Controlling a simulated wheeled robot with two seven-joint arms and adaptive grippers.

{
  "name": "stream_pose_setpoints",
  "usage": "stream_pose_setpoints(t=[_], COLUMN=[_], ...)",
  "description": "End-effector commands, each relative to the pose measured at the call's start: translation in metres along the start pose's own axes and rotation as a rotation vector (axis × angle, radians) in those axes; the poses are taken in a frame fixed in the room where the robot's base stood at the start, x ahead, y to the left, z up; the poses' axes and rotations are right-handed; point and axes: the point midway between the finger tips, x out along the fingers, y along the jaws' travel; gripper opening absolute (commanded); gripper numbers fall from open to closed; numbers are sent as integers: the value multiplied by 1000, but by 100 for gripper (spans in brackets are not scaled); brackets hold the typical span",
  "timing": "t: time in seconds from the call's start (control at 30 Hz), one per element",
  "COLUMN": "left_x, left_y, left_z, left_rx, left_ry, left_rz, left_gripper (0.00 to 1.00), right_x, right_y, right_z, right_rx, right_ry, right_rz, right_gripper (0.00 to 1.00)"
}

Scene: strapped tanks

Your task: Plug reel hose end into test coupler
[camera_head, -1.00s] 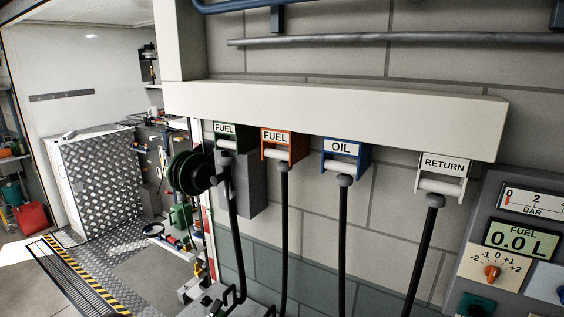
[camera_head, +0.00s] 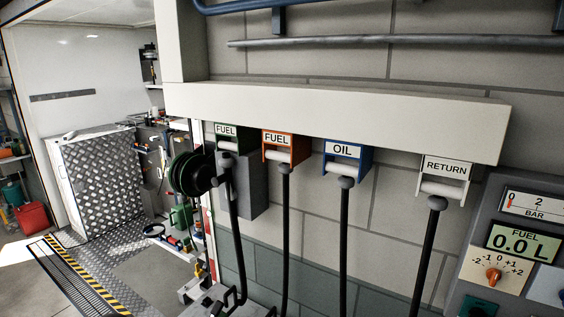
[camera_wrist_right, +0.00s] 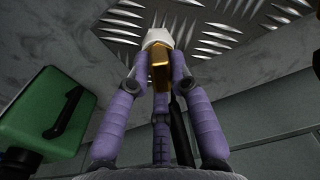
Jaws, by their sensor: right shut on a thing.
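In the right wrist view my right gripper (camera_wrist_right: 159,65) has purple padded fingers, shut around a brass-coloured fitting (camera_wrist_right: 160,76), which looks like a hose end. A whitish piece (camera_wrist_right: 158,38) sits at the fingertips beyond the brass; whether it is part of the fitting or a separate thing I cannot tell. A black hose-like length (camera_wrist_right: 181,135) runs down behind the fingers. In the head view a dark green and black hose reel (camera_head: 188,174) hangs by the wall, left of the hanging hoses. I cannot identify the test coupler. My left gripper is not in view.
Holders labelled FUEL (camera_head: 226,131), FUEL (camera_head: 277,138), OIL (camera_head: 343,150) and RETURN (camera_head: 446,168) carry black hoses under a white beam (camera_head: 330,121). A control panel (camera_head: 489,213) stands at right. The wrist view shows a green box (camera_wrist_right: 45,110) at left and metal tread plate (camera_wrist_right: 215,25) beyond.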

Motion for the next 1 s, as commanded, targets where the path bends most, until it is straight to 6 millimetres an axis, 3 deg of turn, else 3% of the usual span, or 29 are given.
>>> stream_pose_setpoints(t=[1.0], left_x=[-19], left_y=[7], left_z=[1], left_rx=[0], left_ry=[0], left_rz=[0], left_gripper=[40], right_x=[-37], right_y=[0], right_z=[-1], right_rx=[-1], right_ry=[2], right_rz=[0], right_gripper=[0])
